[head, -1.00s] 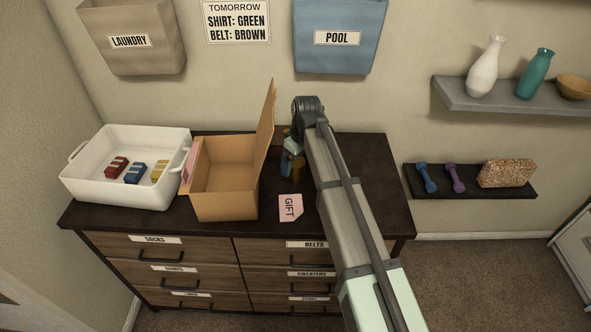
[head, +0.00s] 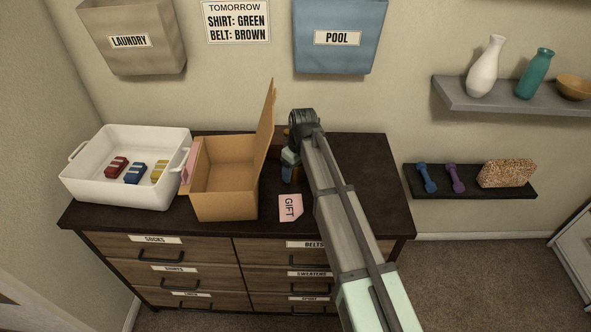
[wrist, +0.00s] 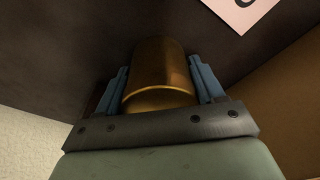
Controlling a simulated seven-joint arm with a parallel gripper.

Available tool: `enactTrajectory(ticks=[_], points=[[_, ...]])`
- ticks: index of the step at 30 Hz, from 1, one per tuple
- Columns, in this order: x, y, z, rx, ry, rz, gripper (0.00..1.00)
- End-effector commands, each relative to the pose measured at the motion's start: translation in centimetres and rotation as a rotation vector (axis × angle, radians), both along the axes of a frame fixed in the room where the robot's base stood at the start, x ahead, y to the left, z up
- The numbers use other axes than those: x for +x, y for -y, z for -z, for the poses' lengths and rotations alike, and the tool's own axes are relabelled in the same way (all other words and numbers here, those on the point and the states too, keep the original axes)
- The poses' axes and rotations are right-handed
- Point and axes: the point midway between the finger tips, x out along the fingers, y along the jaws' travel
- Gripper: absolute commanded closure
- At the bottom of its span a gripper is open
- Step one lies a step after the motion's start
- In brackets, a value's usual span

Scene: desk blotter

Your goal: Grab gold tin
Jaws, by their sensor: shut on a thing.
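The gold tin (wrist: 162,68) is a smooth, rounded brassy cylinder in the middle of the wrist view. My gripper (wrist: 159,76) has one blue finger on each side of it and is shut on it. In the head view my gripper (head: 290,172) is low over the dark dresser top, just right of the open cardboard box. The arm and gripper hide most or all of the tin there. I cannot tell whether the tin touches the dresser.
The cardboard box (head: 225,205) has its flap raised beside my gripper. A pink GIFT card (head: 290,208) lies in front. A white tub (head: 120,195) with red, blue and yellow blocks stands at left. The dresser's right side (head: 385,190) is clear.

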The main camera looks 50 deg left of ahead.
Motion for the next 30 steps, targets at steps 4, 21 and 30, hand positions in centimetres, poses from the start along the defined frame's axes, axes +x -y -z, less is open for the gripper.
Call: enactTrajectory(ticks=[4, 21, 30], points=[[0.0, 0.0, 0.0, 0.0, 0.0, 0.0, 0.57], [0.0, 0.0, -2.5, 0.002, 0.001, 0.0, 0.66], [0.0, -0.1, -7.4, 0.001, 0.001, 0.0, 0.66]])
